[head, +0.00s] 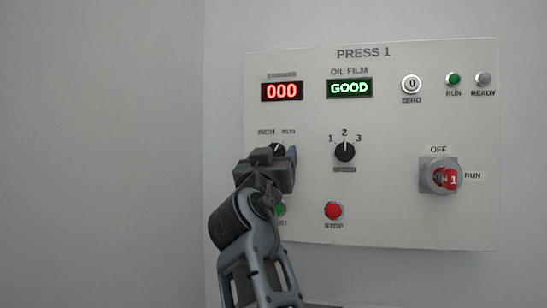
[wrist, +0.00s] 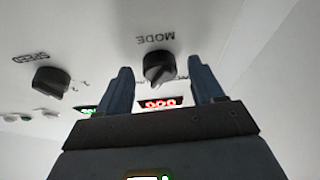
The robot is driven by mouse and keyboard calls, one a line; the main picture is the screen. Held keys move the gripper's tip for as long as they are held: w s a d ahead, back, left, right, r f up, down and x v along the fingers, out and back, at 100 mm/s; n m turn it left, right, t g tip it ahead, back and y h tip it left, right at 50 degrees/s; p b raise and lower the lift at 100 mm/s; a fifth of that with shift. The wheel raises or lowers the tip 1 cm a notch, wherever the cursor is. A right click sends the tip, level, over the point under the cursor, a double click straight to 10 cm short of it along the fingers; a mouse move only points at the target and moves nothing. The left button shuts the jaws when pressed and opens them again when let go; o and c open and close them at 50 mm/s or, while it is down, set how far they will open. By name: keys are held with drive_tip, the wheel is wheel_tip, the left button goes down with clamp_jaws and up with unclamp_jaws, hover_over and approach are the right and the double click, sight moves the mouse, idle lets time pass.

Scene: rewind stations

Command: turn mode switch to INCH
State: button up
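The mode switch (wrist: 159,66) is a round black knob below an upside-down MODE label in the wrist view. In the head view the mode switch (head: 278,147) shows only in part behind my gripper, under the INCH and RUN labels. Its white mark seems to lean toward RUN, though little of it shows. My gripper (wrist: 157,72) is open, with one blue finger on each side of the knob and gaps showing between. In the head view my gripper (head: 281,156) is in front of the switch. I cannot tell how far the fingertips are from the panel.
The PRESS 1 panel (head: 390,120) carries a black speed knob (head: 345,152) to the right, a red stop button (head: 334,211), a partly hidden green button (head: 281,209), and a red rotary switch (head: 446,178). Displays read 000 (head: 282,91) and GOOD (head: 349,88). Plain wall lies left.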

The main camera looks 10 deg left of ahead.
drive_tip(key=c, duration=1)
drive_tip(key=shift+c, duration=0.2)
drive_tip(key=shift+r+n+p, duration=0.1)
drive_tip(key=shift+n+p, duration=0.3)
drive_tip(key=shift+d+n+y+p, duration=0.15)
drive_tip(key=shift+n+y+p, duration=0.5)
drive_tip(key=shift+n, duration=0.15)
drive_tip(key=n+y+p, duration=0.1)
drive_tip(key=n, duration=0.2)
drive_tip(key=shift+d+r+n+g+y+p, duration=0.1)
drive_tip(key=shift+d+n+g+y+p, duration=0.05)
drive_tip(key=shift+n+g+y+p, duration=0.2)
drive_tip(key=n+g+y, duration=0.1)
drive_tip(key=n+y, duration=0.1)
drive_tip(key=n, duration=0.2)
drive_tip(key=shift+d+n, duration=0.1)
drive_tip(key=shift+n, duration=0.25)
drive_tip(key=n+g, duration=0.1)
drive_tip(key=n, duration=0.1)
drive_tip(key=n+g+y, duration=0.1)
drive_tip(key=n, duration=0.1)
drive_tip(key=shift+r+n+p, duration=0.1)
drive_tip(key=shift+n+p, duration=0.2)
drive_tip(key=shift+n, duration=0.4)
drive_tip(key=o, duration=1.1)
drive_tip(key=shift+c, duration=0.2)
